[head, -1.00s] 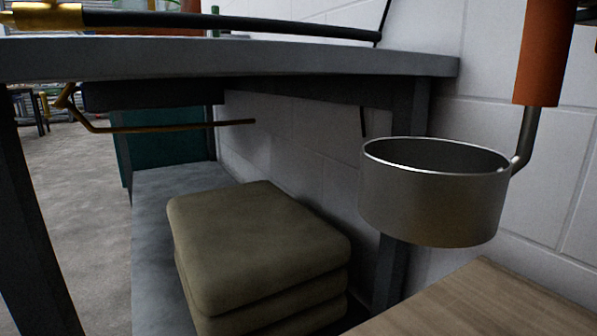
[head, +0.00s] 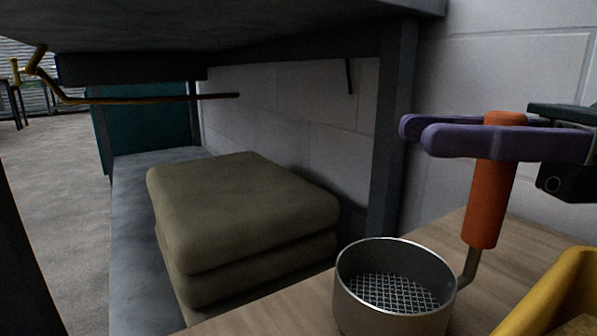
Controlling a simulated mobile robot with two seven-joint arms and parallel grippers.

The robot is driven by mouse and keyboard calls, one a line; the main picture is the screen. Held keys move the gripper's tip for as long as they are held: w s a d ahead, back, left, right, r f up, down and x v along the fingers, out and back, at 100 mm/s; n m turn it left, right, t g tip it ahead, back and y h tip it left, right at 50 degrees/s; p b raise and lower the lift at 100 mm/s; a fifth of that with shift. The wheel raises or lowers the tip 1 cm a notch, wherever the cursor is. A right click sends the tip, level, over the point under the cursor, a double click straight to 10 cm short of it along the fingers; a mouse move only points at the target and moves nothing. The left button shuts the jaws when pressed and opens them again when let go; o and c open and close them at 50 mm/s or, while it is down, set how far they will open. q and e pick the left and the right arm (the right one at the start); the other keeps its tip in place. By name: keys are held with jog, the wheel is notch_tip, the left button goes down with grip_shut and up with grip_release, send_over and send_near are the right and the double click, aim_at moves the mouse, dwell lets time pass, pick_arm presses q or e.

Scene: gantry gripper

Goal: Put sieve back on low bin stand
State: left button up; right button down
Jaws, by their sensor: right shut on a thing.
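The sieve (head: 395,305) is a round metal ring with a wire mesh bottom and an upright orange handle (head: 489,205) on a bent metal rod. My right gripper (head: 428,133), with purple fingers, comes in from the right and is shut on the upper part of the handle. The low bin stand (head: 270,310) appears to be the light wooden top at lower right. The sieve is over this top; I cannot tell whether it touches it. My left gripper is not in view.
A yellow bin (head: 555,295) is at the lower right, close to the sieve handle. A stack of folded olive cloths (head: 240,205) lies on the grey lower shelf (head: 135,240) under a workbench. A bench leg (head: 392,130) and the block wall (head: 500,70) stand behind.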

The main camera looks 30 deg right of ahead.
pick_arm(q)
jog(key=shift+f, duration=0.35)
pick_arm(e)
jog(key=shift+f, duration=0.65)
jog(key=c, duration=1.1)
grip_release()
jog(key=shift+f, duration=0.2)
jog(key=o, duration=0.4)
jog(key=shift+r, duration=0.1)
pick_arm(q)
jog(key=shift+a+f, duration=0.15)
pick_arm(e)
jog(key=shift+o, duration=0.2)
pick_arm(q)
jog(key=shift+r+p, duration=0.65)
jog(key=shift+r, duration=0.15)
pick_arm(e)
jog(key=v, duration=0.7)
jog(key=shift+d, duration=0.25)
